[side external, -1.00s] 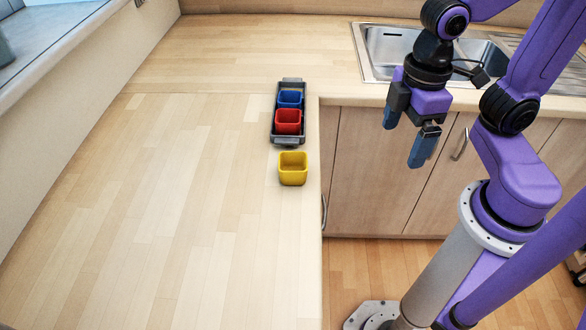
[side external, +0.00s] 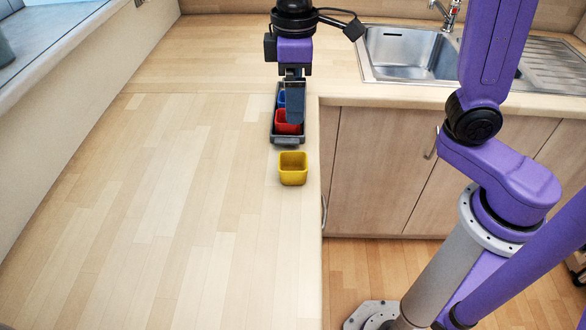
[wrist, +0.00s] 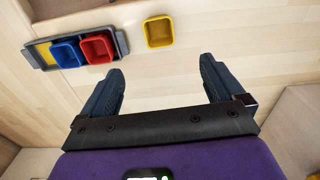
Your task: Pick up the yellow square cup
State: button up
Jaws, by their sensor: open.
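The yellow square cup (side external: 293,169) stands upright on the wooden counter near its right edge, just in front of the dark tray (side external: 286,140). In the wrist view the yellow cup (wrist: 159,32) is beyond my fingertips, near the top middle, apart from the tray (wrist: 122,40). My gripper (side external: 294,118) is open and empty. In the side view it is in front of the tray and partly hides it. In the wrist view my gripper (wrist: 160,72) shows both dark fingers spread wide.
A red cup (side external: 285,124) and a blue cup (side external: 281,98) sit in the tray. A sink (side external: 412,52) is at the back right. The counter left of the tray is clear. The counter edge drops off just right of the yellow cup.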

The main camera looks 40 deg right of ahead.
send_near(293, 160)
notch_tip(293, 160, down, 2)
jog(key=s+a, duration=0.2)
jog(key=shift+d+f, duration=0.15)
jog(key=shift+f, duration=2.5)
jog(key=c, duration=1)
